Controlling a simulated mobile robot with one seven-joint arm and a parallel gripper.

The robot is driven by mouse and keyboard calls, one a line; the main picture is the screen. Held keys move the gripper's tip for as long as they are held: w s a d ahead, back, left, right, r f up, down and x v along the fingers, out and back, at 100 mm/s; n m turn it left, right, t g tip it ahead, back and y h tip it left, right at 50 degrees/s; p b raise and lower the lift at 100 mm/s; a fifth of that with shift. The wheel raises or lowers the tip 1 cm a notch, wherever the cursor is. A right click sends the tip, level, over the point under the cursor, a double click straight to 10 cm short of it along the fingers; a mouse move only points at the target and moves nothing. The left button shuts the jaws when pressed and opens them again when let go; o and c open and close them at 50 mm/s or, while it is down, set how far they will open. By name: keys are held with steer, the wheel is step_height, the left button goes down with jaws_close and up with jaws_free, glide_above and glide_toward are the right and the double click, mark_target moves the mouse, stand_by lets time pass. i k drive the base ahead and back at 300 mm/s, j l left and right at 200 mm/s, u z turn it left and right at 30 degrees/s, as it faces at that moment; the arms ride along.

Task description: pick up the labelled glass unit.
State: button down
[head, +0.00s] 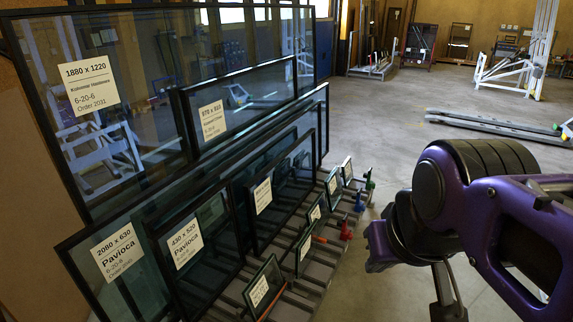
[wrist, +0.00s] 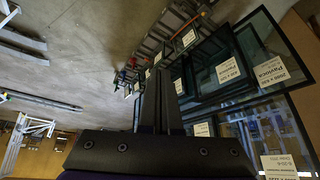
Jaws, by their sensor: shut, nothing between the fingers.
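Several framed glass units with white labels lean on a rack (head: 300,297) at the left of the head view. The largest (head: 140,130) reads 1880 x 1220. In front stand one marked 2080 x 630 (head: 140,285), one marked 430 x 520 (head: 210,225) and small units such as the nearest one (head: 272,272). I cannot tell which one the task means. My gripper (wrist: 160,72) is shut and empty in the wrist view, its fingers overlapping the view of the rack. In the head view my arm is right of the rack, apart from the glass.
Red and blue clamp-like parts (head: 346,230) sit at the rack's right edge. A white metal frame (head: 525,60) and long rails (head: 495,125) stand or lie farther back right. The grey floor (head: 400,120) between the rack and rails is clear.

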mark_target(306, 249)
steer(key=i+l+u, duration=0.15)
steer(key=u, duration=0.75)
steer(key=i+l+u, duration=0.1)
steer(key=l+u, duration=0.65)
steer(key=l, duration=0.3)
steer(key=i+l+u, duration=0.15)
steer(key=l, duration=0.35)
steer(key=l+u, duration=0.2)
steer(key=l, duration=1.45)
steer(key=k, duration=0.05)
